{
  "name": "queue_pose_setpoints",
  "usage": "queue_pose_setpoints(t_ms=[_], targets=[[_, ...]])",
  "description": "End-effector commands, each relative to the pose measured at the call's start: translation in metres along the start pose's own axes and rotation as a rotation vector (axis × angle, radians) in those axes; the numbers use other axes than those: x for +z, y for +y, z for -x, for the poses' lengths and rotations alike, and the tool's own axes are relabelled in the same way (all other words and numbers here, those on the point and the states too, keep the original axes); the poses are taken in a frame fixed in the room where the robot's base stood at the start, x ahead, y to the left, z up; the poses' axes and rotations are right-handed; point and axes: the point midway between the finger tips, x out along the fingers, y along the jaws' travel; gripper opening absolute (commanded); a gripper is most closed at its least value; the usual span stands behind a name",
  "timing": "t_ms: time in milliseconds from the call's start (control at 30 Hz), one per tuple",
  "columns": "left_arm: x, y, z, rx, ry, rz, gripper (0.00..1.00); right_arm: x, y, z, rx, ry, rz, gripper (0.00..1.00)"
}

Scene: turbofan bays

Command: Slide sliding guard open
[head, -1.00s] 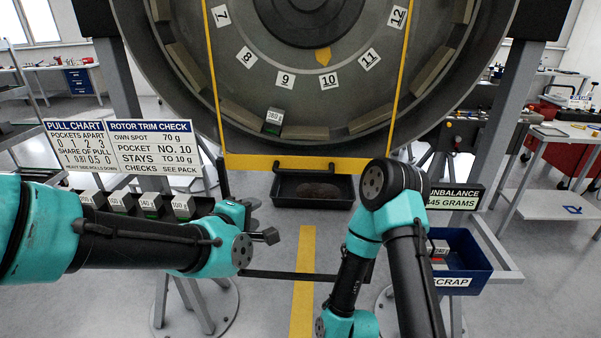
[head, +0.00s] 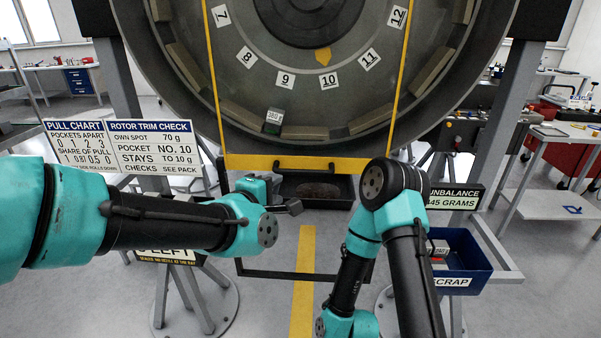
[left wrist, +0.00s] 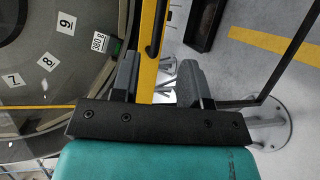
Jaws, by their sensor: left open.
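The sliding guard is a clear panel in a yellow frame in front of the big numbered rotor (head: 215,90). Its yellow bottom bar (head: 240,162) carries a black handle (head: 318,163). My left gripper (head: 274,194) is open, just below the left part of this bar, near the handle's left end. In the left wrist view the yellow bar (left wrist: 149,50) runs up between the two fingers (left wrist: 157,80), with the black handle (left wrist: 155,35) just beyond the fingertips. I cannot tell whether they touch. My right arm shows at the right, but its gripper is out of view.
A dark tray (head: 335,190) sits below the guard, partly behind my left gripper. A blue scrap bin (head: 460,270) stands at the right. Sign boards (head: 155,146) stand at the left. A dark floor-level frame bar (head: 290,275) crosses below.

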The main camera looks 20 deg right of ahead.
Motion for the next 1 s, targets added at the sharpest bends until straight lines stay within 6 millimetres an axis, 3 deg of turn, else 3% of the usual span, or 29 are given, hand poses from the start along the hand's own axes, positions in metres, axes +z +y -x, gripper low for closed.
queue_pose_setpoints(t_ms=[700, 1000], targets=[[0.0, -0.001, -0.112, -0.001, 0.0, 0.0, 0.41, 0.0, 0.0, 0.0, 0.0, 0.0, 0.0, 0.43], [0.0, 0.0, -0.136, 0.0, 0.0, 0.0, 0.41, 0.0, 0.0, 0.0, 0.0, 0.0, 0.0, 0.43]])
